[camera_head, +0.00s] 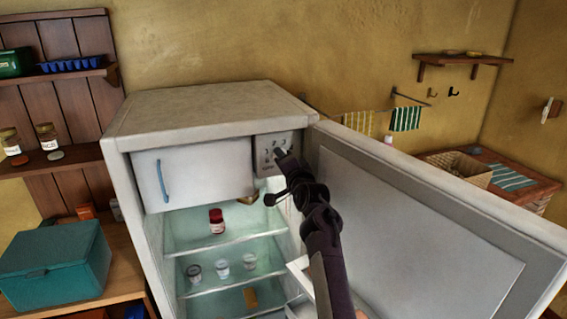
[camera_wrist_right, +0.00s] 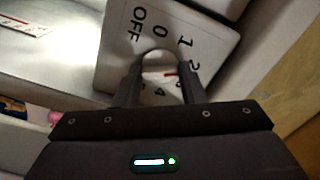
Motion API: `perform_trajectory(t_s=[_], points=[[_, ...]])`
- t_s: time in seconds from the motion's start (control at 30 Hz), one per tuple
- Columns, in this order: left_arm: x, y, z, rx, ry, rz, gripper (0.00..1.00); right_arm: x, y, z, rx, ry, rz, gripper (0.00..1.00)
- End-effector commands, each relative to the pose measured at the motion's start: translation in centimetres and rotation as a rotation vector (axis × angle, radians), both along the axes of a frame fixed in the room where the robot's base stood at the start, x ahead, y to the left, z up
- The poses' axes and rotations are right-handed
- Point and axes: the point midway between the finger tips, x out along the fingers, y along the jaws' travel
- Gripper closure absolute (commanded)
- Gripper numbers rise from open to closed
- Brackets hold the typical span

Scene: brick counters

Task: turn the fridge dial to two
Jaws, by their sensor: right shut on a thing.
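The fridge dial (camera_wrist_right: 158,72) is a pale round knob on a light plate (camera_wrist_right: 112,45) marked OFF, 0, 1, 2 and further numbers, partly covered by my fingers. My right gripper (camera_wrist_right: 160,80) is shut on the dial, one finger on each side. In the head view my right gripper (camera_head: 281,156) reaches the dial plate (camera_head: 264,150) at the fridge's upper right and hides the dial. My left gripper is not in view.
The fridge (camera_head: 200,103) stands open, its door (camera_head: 420,215) swung right beside my right arm. A freezer flap (camera_head: 205,172) is left of the plate. Glass shelves below hold a red-lidded jar (camera_head: 217,220) and several small containers. A teal box (camera_head: 55,265) sits left.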

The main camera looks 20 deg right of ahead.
Motion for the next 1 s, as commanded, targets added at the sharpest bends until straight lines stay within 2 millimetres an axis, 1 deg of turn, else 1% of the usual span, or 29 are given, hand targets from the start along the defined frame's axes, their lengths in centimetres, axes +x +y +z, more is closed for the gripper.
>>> perform_trajectory(t_s=[0.3,0.73,0.77,0.9,1.0], points=[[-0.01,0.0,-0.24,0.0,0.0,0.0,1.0,-0.01,-0.02,-0.08,0.079,0.004,0.0,0.86],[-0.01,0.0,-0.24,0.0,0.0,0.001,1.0,-0.01,-0.05,-0.09,0.085,0.005,-0.001,0.86],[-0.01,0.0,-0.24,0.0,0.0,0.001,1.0,-0.01,-0.05,-0.09,0.084,0.005,-0.001,0.6],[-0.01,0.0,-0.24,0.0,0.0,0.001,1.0,0.0,-0.04,-0.07,0.084,0.004,0.0,0.42],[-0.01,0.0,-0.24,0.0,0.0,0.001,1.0,0.0,-0.04,-0.05,0.084,0.004,0.0,0.42]])
